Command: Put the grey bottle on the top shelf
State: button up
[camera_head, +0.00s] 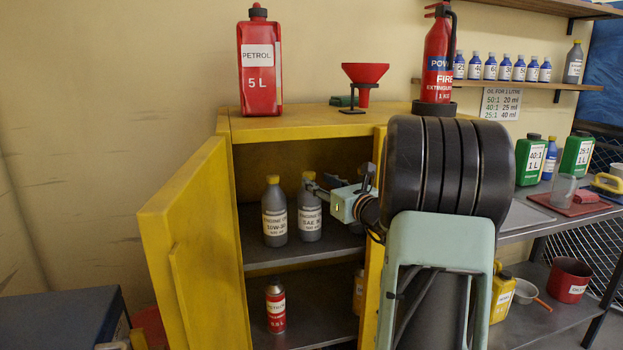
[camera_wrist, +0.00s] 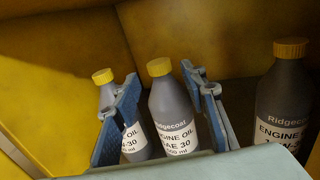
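Grey bottles with yellow caps stand on the upper inside shelf of the yellow cabinet. In the head view, a 10W-30 bottle (camera_head: 274,212) stands left of an SAE 30 bottle (camera_head: 309,210). My gripper (camera_head: 320,188) is at the SAE 30 bottle, partly covering it. In the wrist view, my blue fingers (camera_wrist: 165,110) are spread, with the SAE 30 bottle (camera_wrist: 172,112) showing between them and gaps on its sides. I cannot tell whether they touch it. The left finger partly covers another grey bottle (camera_wrist: 136,138). Another grey bottle (camera_wrist: 283,100) stands to the right, outside the fingers.
The cabinet door (camera_head: 188,240) stands open at left. A petrol can (camera_head: 260,65), red funnel (camera_head: 364,80) and fire extinguisher (camera_head: 437,60) stand on top. A wall shelf (camera_head: 545,86) at right holds several small blue bottles (camera_head: 505,68) and a grey bottle (camera_head: 573,62). A red can (camera_head: 276,308) stands below.

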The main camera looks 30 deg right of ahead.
jog(key=s, duration=0.6)
jog(key=shift+s, duration=0.35)
